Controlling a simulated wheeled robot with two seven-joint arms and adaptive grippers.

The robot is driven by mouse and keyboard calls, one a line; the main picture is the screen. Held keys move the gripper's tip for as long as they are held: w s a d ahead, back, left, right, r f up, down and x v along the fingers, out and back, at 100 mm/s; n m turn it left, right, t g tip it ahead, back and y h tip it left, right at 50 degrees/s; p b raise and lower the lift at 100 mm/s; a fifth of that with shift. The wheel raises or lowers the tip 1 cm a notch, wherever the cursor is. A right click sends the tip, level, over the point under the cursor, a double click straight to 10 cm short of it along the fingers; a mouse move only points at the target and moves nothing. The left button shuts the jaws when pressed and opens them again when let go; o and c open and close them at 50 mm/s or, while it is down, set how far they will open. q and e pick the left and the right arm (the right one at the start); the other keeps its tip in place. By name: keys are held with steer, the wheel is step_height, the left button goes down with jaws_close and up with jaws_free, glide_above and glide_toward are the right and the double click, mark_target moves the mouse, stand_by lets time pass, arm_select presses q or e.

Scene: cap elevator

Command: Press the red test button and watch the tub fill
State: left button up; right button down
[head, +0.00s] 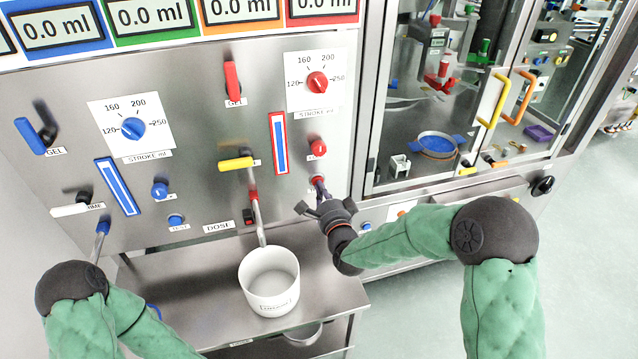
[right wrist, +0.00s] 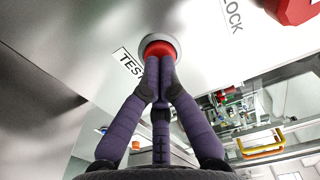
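The red test button (right wrist: 158,48) is a round red cap in a grey ring beside a TEST label in the right wrist view. My right gripper (right wrist: 160,62) has its purple fingers closed together with nothing between them. Its tips overlap the button's lower edge; whether they press it I cannot tell. In the head view the right gripper (head: 319,186) points at the panel and largely hides the button. The white tub (head: 270,300) stands upright on the steel shelf below the red-collared spout (head: 257,215), and no liquid is visible in it. My left arm shows, but its gripper does not.
The steel panel (head: 200,190) carries a red knob (head: 318,147), a yellow lever (head: 236,164), a red dial (head: 317,82) and blue controls. The displays I can read show 0.0 ml. A glass cabinet (head: 372,120) stands to the right.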

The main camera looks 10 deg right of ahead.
steer(key=shift+w+b, duration=0.4)
steer(key=shift+w, duration=0.05)
stand_by(0.5)
steer(key=shift+w, duration=0.1)
steer(key=shift+s+d+b, duration=0.1)
steer(key=shift+s+b, duration=0.5)
steer(key=shift+s, duration=2.15)
